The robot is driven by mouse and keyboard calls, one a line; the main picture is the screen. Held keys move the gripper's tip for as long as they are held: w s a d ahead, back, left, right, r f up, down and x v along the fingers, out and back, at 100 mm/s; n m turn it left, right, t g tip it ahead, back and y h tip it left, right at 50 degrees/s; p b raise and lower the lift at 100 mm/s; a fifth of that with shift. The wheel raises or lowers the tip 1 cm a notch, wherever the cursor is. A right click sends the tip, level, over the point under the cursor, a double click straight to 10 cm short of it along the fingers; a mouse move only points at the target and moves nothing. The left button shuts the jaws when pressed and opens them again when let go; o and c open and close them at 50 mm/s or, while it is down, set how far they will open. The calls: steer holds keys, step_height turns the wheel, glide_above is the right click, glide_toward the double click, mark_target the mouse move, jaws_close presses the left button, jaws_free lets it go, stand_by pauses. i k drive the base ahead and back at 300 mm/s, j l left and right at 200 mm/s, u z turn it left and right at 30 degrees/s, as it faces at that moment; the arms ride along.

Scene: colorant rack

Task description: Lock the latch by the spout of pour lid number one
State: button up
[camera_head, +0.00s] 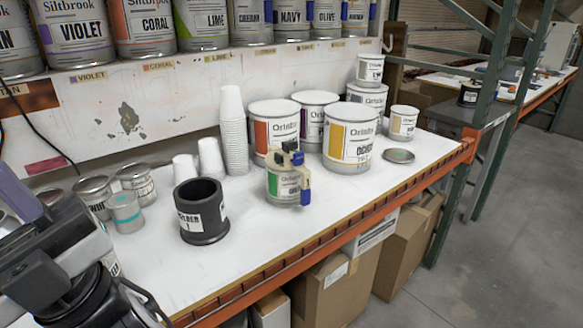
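A small can (282,187) with a green-edged label stands near the front middle of the white shelf. A pour lid (285,160) sits on top of it, with dark, tan and blue parts. No number is readable on the lid. My arm shows dark and grey at the lower left, well apart from the can; I cannot make out my gripper's fingers.
A black holder (203,218) stands left of the can. Paper cup stacks (233,130) and large paint cans (350,140) stand behind. Small tins (126,212) are at left; a flat lid (398,156) lies at right. The shelf's front is clear to its orange edge (330,245).

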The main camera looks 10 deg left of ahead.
mark_target(294, 145)
steer(key=i+j+z, duration=0.1)
steer(key=i+z, duration=0.15)
steer(key=i, duration=0.85)
